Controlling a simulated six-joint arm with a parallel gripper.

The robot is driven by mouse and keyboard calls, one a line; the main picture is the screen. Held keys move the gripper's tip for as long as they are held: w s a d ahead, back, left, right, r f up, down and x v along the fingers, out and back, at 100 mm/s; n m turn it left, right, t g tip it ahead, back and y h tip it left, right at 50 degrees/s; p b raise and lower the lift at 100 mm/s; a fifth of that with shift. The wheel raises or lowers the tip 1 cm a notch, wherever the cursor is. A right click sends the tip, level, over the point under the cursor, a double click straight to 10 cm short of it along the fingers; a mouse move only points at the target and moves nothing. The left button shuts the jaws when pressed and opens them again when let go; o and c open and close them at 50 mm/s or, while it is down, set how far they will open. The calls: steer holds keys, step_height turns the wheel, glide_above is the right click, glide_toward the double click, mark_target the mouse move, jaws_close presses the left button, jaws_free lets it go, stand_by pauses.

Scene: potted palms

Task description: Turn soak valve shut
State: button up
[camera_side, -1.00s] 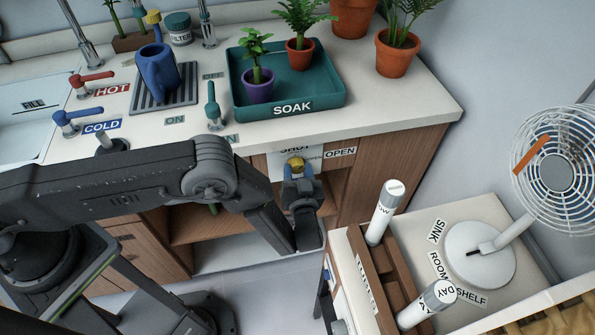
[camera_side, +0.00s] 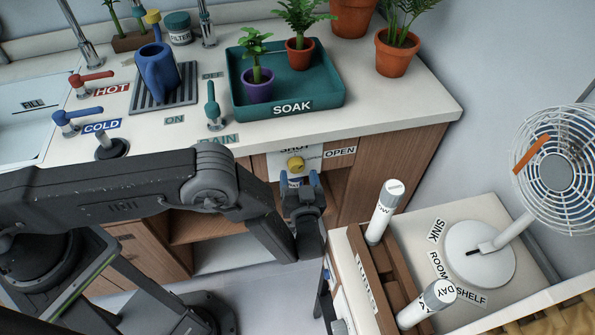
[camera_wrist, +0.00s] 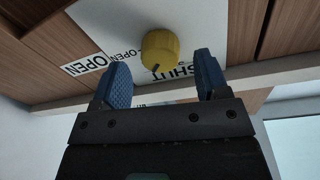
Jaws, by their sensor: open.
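The soak valve is a yellow round knob (camera_side: 296,164) on a white plate on the cabinet front below the teal SOAK tray. In the wrist view the knob (camera_wrist: 160,50) has a dark pointer mark at its lower edge, beside the word SHUT. The OPEN label (camera_side: 340,152) is to the right of the knob in the side view. My gripper (camera_side: 303,180) is open and empty, just below the knob. In the wrist view its blue fingers (camera_wrist: 163,78) are apart, with the knob beyond the gap between their tips.
The SOAK tray (camera_side: 240,93) holds two potted plants on the counter above. A wooden rack (camera_side: 365,262) with white tubes stands at the right, near a white fan (camera_side: 556,168). Open cabinet space lies behind my arm.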

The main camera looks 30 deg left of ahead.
steer(key=v, duration=0.5)
steer(key=shift+s+d, duration=0.1)
steer(key=shift+s, duration=0.05)
steer(key=shift+r, duration=0.1)
step_height(320, 180, up, 6)
step_height(320, 180, down, 5)
steer(key=m+h, duration=0.1)
steer(key=m, duration=0.8)
steer(key=x, duration=0.7)
